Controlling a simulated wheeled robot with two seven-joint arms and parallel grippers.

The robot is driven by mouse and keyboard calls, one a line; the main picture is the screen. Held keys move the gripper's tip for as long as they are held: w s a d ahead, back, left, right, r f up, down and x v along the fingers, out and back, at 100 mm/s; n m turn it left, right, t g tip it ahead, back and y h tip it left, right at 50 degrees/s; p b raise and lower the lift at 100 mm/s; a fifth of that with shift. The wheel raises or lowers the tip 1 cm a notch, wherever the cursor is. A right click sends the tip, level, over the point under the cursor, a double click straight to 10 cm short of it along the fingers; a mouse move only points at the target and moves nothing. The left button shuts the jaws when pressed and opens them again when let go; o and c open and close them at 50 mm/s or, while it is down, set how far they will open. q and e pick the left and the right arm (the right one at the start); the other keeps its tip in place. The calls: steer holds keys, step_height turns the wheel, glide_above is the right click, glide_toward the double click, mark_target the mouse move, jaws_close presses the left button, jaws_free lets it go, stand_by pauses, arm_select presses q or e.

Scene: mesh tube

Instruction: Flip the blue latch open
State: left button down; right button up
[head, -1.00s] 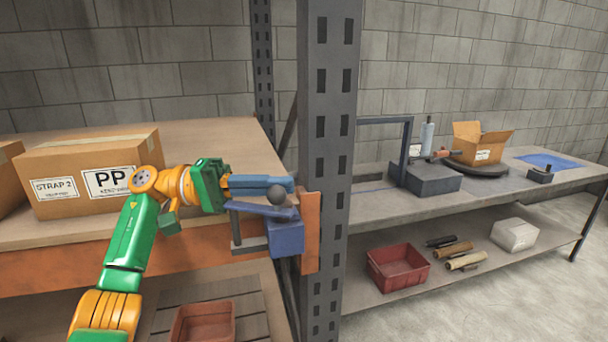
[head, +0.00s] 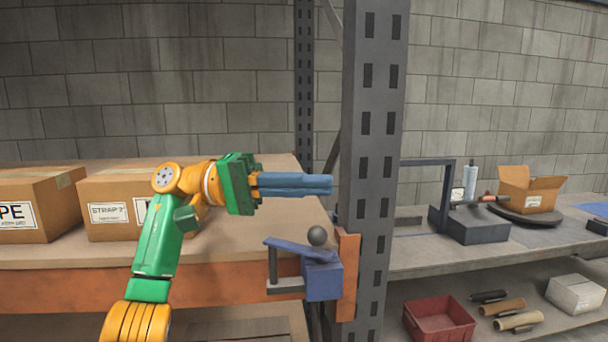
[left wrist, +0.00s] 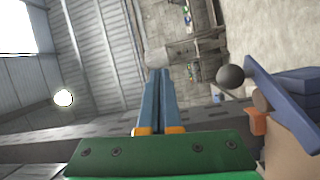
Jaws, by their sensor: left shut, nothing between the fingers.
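The blue latch (head: 322,277) is mounted at the front of an orange shelf beam beside the grey upright. Its blue lever arm (head: 290,247) reaches left from the block, and a dark round knob (head: 318,236) sits on top. A grey bracket hangs on its left side. In the left wrist view the knob (left wrist: 230,77) and blue latch parts (left wrist: 285,90) show at the right. My left gripper (head: 328,185) has blue fingers, shut and empty. It appears above the knob in the head view, apart from it. The right gripper is not in view.
The grey upright (head: 376,130) stands just right of my gripper. Labelled cardboard boxes (head: 107,212) stand on the left shelf behind my arm. A workbench (head: 420,258) lies to the right, with a red bin (head: 438,320) below it.

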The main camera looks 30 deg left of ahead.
arm_select(q)
steer(key=s+d+r+b, duration=0.2)
steer(key=s+d+r, duration=0.3)
steer(key=s, duration=0.4)
steer(key=shift+r+b, duration=0.35)
steer(key=w+a+f+n+t+y+b, duration=0.3)
steer(key=a+f+n+t+y, duration=0.5)
steer(key=a+f, duration=0.5)
steer(key=shift+w+a+t+y, duration=0.5)
steer(key=shift+w+a+t, duration=0.2)
steer(key=shift+a+t, duration=0.5)
steer(key=shift+w, duration=0.1)
